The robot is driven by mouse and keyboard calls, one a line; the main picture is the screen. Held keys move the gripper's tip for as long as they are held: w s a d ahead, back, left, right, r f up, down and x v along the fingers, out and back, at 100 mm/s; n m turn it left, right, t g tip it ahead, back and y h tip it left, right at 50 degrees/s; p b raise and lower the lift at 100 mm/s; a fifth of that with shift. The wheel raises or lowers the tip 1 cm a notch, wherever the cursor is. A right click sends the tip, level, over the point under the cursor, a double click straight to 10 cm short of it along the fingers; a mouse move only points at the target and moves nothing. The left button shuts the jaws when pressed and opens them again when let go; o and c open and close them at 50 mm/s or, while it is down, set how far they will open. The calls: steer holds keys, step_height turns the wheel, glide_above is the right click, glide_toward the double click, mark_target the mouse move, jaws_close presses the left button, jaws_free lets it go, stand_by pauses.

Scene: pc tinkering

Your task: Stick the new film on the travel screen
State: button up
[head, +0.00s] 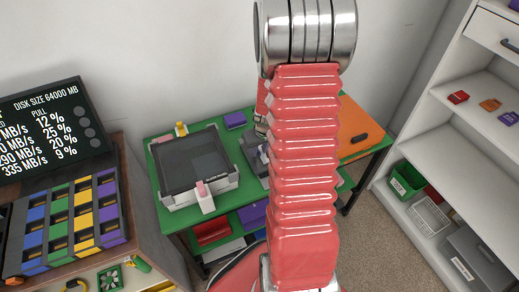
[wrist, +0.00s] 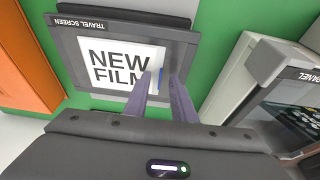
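The travel screen (wrist: 70,52) is a grey-framed panel lying on the green table, its name along the top edge in the wrist view. A white sheet marked NEW FILM (wrist: 110,58) lies within its frame; I cannot tell whether it is stuck down. A small blue strip (wrist: 161,78) shows at the sheet's right side. My gripper (wrist: 159,76) has two purple-grey fingers over this right side, with a visible gap between them and the blue strip seen in the gap. Contact is unclear. In the head view my red arm hides the gripper and most of the travel screen (head: 250,155).
A larger light-framed screen (head: 190,165) stands left of the travel screen on the green table (head: 160,150). An orange panel (head: 357,130) lies at the table's right. A cabinet with coloured slots (head: 60,225) is at left and white shelves (head: 440,150) at right.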

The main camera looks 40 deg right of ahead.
steer(key=v, duration=1.3)
steer(key=shift+r, duration=0.35)
steer(key=shift+s+a, duration=0.1)
stand_by(0.4)
steer(key=s+a+r+n, duration=0.1)
steer(key=s+a+r, duration=0.2)
steer(key=a, duration=0.6)
steer(key=s+a+r+n+t, duration=0.1)
steer(key=s+a+r, duration=0.2)
steer(key=a+r, duration=0.4)
steer(key=s+a+r+n+t+y, duration=0.1)
steer(key=s+a+r, duration=0.2)
steer(key=a+r, duration=0.3)
steer(key=shift+s+a+n, duration=0.3)
steer(key=shift+a, duration=2)
